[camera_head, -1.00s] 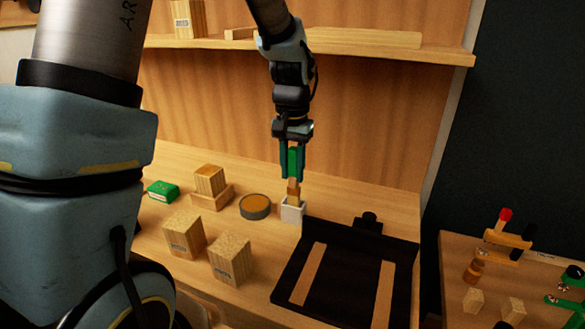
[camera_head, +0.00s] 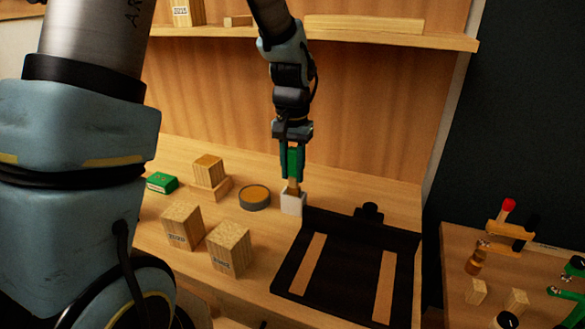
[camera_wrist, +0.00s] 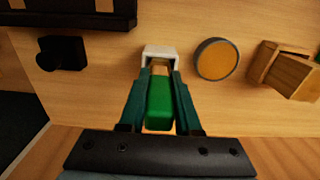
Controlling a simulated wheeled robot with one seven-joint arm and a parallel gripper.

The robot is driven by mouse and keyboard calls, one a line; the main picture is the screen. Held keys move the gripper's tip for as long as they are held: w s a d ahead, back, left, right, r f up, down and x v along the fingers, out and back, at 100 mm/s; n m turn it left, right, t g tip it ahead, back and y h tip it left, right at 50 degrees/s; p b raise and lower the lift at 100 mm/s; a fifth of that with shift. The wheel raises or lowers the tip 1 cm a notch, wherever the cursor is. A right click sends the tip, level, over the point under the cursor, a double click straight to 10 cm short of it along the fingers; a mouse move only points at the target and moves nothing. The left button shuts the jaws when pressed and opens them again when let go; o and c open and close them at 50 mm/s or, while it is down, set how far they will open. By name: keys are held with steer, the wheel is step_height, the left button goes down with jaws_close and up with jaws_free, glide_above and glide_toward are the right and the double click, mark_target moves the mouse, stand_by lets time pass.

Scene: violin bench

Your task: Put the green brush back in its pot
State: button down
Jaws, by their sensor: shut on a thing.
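The green brush (camera_head: 293,161) hangs upright in my gripper (camera_head: 292,172), which is shut on its green handle. Its lower, tan end reaches into the mouth of the small white pot (camera_head: 293,204) on the bench. In the wrist view the green handle (camera_wrist: 160,103) lies between my gripper's fingers (camera_wrist: 158,88), with the white pot (camera_wrist: 160,51) just beyond. The pot's wall hides the brush tip, so I cannot tell how deep it sits.
A round tin (camera_head: 254,197) stands close left of the pot. A black tray-like stand (camera_head: 340,262) is to the right. Wooden blocks (camera_head: 229,248) and a green box (camera_head: 161,183) are further left. A shelf (camera_head: 390,40) runs above.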

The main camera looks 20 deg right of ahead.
steer(key=shift+f+b, duration=0.35)
steer(key=shift+f, duration=0.35)
steer(key=shift+f, duration=0.1)
steer(key=c, duration=0.5)
jaws_free()
